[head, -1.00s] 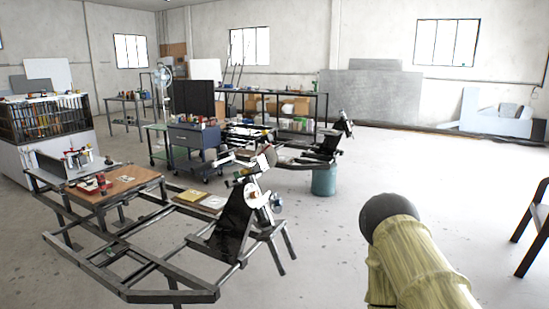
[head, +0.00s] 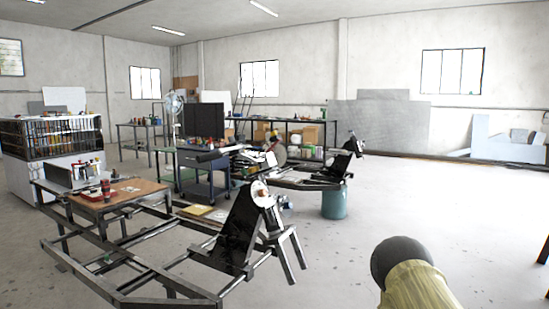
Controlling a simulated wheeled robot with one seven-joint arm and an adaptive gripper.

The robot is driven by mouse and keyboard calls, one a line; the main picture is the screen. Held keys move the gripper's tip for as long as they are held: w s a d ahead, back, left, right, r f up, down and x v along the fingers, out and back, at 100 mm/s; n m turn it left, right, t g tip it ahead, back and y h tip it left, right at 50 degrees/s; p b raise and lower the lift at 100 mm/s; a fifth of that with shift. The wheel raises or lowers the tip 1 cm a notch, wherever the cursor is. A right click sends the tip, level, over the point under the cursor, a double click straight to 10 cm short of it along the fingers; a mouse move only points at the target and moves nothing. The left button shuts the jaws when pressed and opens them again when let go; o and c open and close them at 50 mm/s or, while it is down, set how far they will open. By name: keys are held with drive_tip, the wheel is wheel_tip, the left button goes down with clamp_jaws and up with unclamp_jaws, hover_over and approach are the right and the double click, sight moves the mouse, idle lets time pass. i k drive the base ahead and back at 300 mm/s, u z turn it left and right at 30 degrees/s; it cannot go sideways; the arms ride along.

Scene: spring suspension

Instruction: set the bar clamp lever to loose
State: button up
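I cannot make out the bar clamp or its lever for certain in the head view. Small red and dark items (head: 106,190) stand on a brown board (head: 128,189) at the left, too small to tell apart. A dark upright bracket with a pale round part (head: 260,191) at its top stands on the near metal frame. My gripper is not in view, so its fingers and anything in them are hidden.
The low dark metal frame (head: 130,300) fills the near left and centre. A dark cart (head: 203,175), a second frame with a teal drum (head: 334,203) and a shelf stand behind. The floor (head: 450,210) at right is mostly clear.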

sight(277, 142)
drive_tip(key=k, duration=0.65)
drive_tip(key=u, duration=0.6)
drive_tip(key=i, duration=1.8)
drive_tip(key=z, duration=0.45)
